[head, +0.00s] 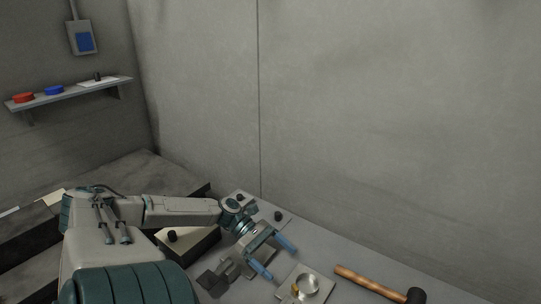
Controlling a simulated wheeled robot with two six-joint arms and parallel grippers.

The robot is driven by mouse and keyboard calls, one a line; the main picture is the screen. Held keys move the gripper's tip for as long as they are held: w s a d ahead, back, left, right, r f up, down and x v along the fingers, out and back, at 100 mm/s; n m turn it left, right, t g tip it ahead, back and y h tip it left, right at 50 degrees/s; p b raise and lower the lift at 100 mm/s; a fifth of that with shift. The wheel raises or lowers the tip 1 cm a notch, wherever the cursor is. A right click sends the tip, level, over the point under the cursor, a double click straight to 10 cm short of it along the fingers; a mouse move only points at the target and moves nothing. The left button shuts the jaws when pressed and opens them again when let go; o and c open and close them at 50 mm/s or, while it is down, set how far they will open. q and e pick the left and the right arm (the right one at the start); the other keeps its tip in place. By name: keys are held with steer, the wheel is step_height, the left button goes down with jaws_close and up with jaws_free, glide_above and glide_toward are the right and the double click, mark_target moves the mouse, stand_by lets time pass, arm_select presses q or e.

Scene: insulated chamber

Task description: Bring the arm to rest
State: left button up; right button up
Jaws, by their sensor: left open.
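My left arm reaches in from the left over the grey table. My left gripper (275,260) is open, its two blue-tipped fingers apart with nothing seen between them. It is just behind and left of a pale square plate with a round metal ring (308,285) on it. My right gripper is not in view.
A mallet with a wooden handle (366,280) lies at the front right. A box with a black knob (172,236) stands behind my arm. A wall shelf (70,95) holds a red disc (23,98) and a blue disc (54,90). Concrete walls close the back.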

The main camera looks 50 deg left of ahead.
arm_select(q)
steer(key=shift+v, duration=1.15)
steer(key=shift+w+r+p, duration=0.1)
steer(key=shift+p, duration=0.25)
